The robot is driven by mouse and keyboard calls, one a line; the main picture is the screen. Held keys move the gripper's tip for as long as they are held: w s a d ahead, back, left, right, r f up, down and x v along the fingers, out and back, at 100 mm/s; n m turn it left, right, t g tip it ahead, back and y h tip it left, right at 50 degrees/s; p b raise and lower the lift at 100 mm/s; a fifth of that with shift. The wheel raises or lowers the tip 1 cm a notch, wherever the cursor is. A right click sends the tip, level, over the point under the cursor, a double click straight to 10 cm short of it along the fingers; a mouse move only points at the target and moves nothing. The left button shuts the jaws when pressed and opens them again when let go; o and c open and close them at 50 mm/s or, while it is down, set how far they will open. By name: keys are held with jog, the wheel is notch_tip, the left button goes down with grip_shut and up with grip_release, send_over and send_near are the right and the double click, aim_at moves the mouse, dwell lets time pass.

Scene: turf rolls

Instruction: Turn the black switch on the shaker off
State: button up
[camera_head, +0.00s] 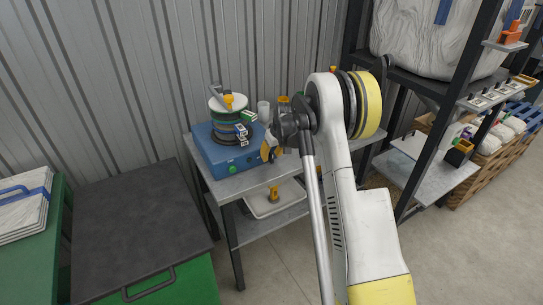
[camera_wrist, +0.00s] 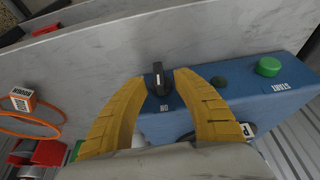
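The shaker (camera_head: 222,153) is a blue box on a grey table in the head view, with a stack of round parts on top. Its blue front face (camera_wrist: 215,85) fills the middle of the wrist view. The black switch (camera_wrist: 158,82) sticks out from that face, above a white ON label that reads upside down. My gripper (camera_wrist: 159,76) is open, with its yellow fingers on either side of the switch. I cannot tell whether either finger touches it. In the head view my gripper (camera_head: 268,149) is at the shaker's right side; the switch is hidden there.
A green START button (camera_wrist: 268,66) sits to the right of the switch on the same face. The grey table (camera_head: 249,183) has a lower shelf with a tray (camera_head: 285,200). A black rack (camera_head: 470,85) stands to the right. An orange cable (camera_wrist: 30,125) shows at left in the wrist view.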

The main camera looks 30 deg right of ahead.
grip_shut()
jog(key=shift+a+h, duration=0.1)
jog(key=shift+h, duration=0.2)
jog(key=h+b, duration=0.2)
jog(key=h, duration=0.1)
jog(key=shift+a+f+n, duration=0.15)
jog(key=shift+a+n, duration=0.25)
jog(key=h+b, duration=0.2)
jog(key=h, duration=0.1)
jog(key=n+h+b, duration=0.1)
jog(key=shift+a+f+t+h+b, duration=0.3)
jog(key=h+b, duration=0.1)
jog(key=n+h+b, duration=0.1)
jog(key=h+b, duration=0.1)
jog(key=t+h+b, duration=0.1)
jog(key=b, duration=0.1)
jog(key=shift+a+f+h, duration=0.15)
jog(key=shift+f+h, duration=0.2)
jog(key=shift+h, duration=0.05)
jog(key=shift+n+t+h+b, duration=0.4)
jog(key=shift+n+h+b, duration=0.1)
jog(key=shift+h+b, duration=0.6)
